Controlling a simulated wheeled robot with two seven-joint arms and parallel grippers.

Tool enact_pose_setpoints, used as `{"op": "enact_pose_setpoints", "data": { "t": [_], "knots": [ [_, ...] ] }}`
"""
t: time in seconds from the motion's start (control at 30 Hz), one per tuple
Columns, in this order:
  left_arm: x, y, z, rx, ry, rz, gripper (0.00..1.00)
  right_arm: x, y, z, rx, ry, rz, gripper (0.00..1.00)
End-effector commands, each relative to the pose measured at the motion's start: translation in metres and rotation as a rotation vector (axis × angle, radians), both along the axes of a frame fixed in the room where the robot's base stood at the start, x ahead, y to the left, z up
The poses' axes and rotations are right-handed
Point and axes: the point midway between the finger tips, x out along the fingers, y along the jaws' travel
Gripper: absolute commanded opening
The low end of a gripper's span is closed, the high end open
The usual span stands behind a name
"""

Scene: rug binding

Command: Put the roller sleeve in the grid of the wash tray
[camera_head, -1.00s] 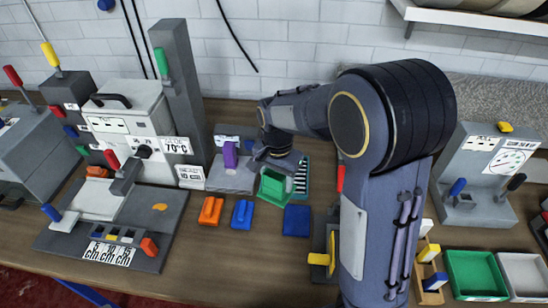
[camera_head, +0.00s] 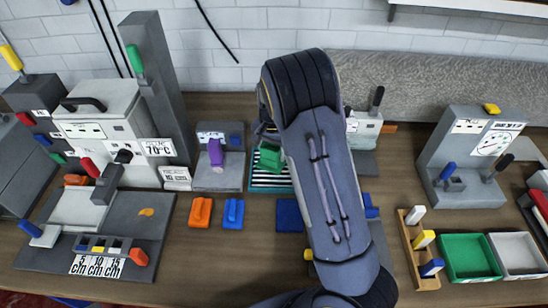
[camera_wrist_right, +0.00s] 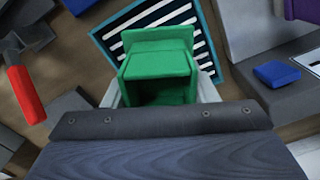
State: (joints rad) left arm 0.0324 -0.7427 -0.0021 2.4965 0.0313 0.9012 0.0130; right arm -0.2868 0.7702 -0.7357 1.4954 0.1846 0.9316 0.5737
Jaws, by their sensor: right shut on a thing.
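A green hollow boxy piece (camera_head: 269,158), apparently the roller sleeve, is held in my right gripper. In the right wrist view the green piece (camera_wrist_right: 160,65) shows its open hollow side between the pale fingers of my right gripper (camera_wrist_right: 160,95), which is shut on it. The wash tray (camera_wrist_right: 108,38) has a teal rim and a grid of pale bars over a dark bottom. The green piece appears over the tray; I cannot tell whether they touch. In the head view my right arm hides much of the tray (camera_head: 260,187). My left gripper is not in view.
A purple upright roller (camera_head: 215,153) stands on a grey base left of the tray. Orange (camera_head: 201,212) and blue (camera_head: 233,213) blocks lie in front. A red-handled tool (camera_wrist_right: 24,92) shows left in the wrist view. Green (camera_head: 468,258) and white (camera_head: 517,256) trays stand at right.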

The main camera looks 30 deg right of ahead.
Motion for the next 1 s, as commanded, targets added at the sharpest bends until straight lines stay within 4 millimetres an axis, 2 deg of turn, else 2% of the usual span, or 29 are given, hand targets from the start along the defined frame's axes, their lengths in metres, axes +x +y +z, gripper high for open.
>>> {"op": "enact_pose_setpoints", "data": {
  "t": [0.03,0.3,0.53,0.93,0.97,1.0],
  "knots": [
    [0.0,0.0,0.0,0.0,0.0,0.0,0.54,0.003,-0.004,-0.007,0.0,0.002,-0.001,0.23],
    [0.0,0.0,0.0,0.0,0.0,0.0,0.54,0.013,-0.013,-0.022,0.0,0.0,0.0,0.23],
    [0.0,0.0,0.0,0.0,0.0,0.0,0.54,0.014,-0.015,-0.053,0.0,0.001,0.0,0.23],
    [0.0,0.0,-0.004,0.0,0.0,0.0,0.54,0.014,-0.014,-0.059,0.0,-0.002,0.0,0.23],
    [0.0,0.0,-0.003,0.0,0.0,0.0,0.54,0.014,-0.014,-0.058,0.001,-0.001,0.0,0.57],
    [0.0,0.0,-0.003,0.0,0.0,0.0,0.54,0.014,-0.014,-0.058,0.001,-0.001,0.0,0.62]
  ]
}}
